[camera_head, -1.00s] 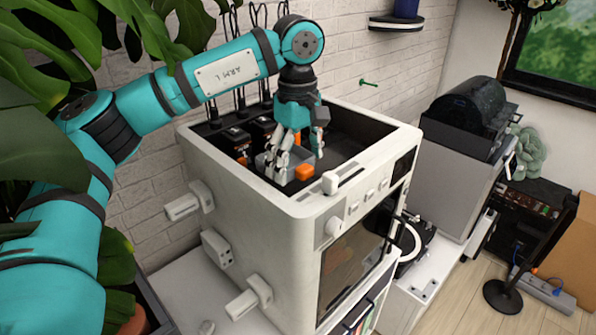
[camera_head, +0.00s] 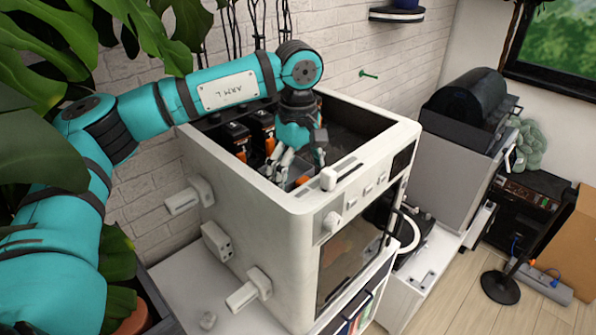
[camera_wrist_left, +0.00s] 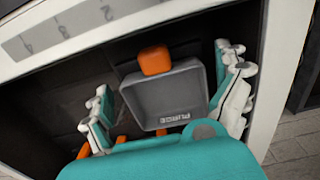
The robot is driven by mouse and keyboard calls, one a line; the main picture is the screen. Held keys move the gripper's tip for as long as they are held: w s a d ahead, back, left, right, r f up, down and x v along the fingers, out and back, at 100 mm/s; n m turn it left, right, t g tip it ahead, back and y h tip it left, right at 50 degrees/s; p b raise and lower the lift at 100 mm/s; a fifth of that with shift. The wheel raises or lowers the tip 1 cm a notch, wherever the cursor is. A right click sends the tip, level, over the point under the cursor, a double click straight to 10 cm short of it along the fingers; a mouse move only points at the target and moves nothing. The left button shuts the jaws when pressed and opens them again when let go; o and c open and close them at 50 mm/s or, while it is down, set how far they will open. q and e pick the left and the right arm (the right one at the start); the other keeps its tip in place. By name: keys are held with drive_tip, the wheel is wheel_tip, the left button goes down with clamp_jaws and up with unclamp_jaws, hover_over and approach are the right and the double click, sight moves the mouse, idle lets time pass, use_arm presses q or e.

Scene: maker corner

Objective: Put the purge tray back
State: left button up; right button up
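The purge tray is a small grey square tray (camera_wrist_left: 170,95) with an orange tab (camera_wrist_left: 155,60). It lies level inside the printer's open top; in the head view the grey tray (camera_head: 299,166) is partly hidden by fingers and rim. My left gripper (camera_head: 302,168) reaches down into the opening over it. In the left wrist view my left gripper's fingers (camera_wrist_left: 163,97) stand on either side of the tray, with narrow dark gaps at both sides; it looks open. Whether the tray touches the printer floor is hidden. My right gripper is in no view.
The white printer (camera_head: 262,225) has raised walls around the opening. Dark and orange parts (camera_head: 236,137) stand inside at the back left. Plant leaves (camera_head: 40,150) crowd my left arm. A grey machine (camera_head: 455,170) stands to the right.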

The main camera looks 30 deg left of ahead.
use_arm(q)
drive_tip(key=shift+r, duration=0.65)
wheel_tip(320, 180, up, 11)
drive_tip(key=b, duration=0.2)
